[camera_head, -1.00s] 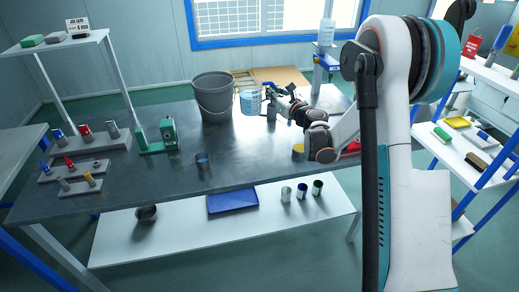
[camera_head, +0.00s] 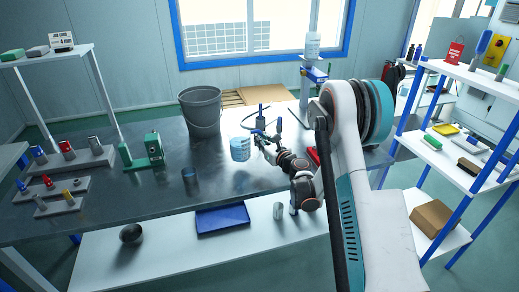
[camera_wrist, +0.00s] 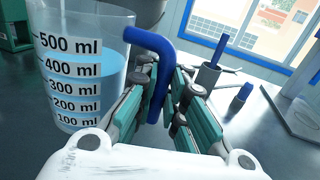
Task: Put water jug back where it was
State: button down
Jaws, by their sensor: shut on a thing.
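The water jug (camera_head: 240,149) is a clear measuring jug with blue water in it. In the wrist view the jug (camera_wrist: 85,70) stands at the left, near upright, with marks from 100 to 500 ml. Its blue handle (camera_wrist: 158,70) lies between the fingers of my gripper (camera_wrist: 165,95), which are shut on it. In the head view my gripper (camera_head: 259,141) is at the jug's right side, over the dark table. I cannot tell whether the jug's base touches the table top.
A grey bucket (camera_head: 202,112) stands behind and left of the jug. A stand with a bottle (camera_head: 312,45) is at the back right. Tool racks (camera_head: 70,162) fill the left end. Bare table lies left of the jug.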

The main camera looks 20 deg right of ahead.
jog(key=shift+f+b, duration=0.65)
jog(key=shift+f, duration=1.25)
jog(key=shift+f, duration=0.15)
jog(key=c, duration=1.7)
grip_release()
jog(key=shift+o, duration=0.2)
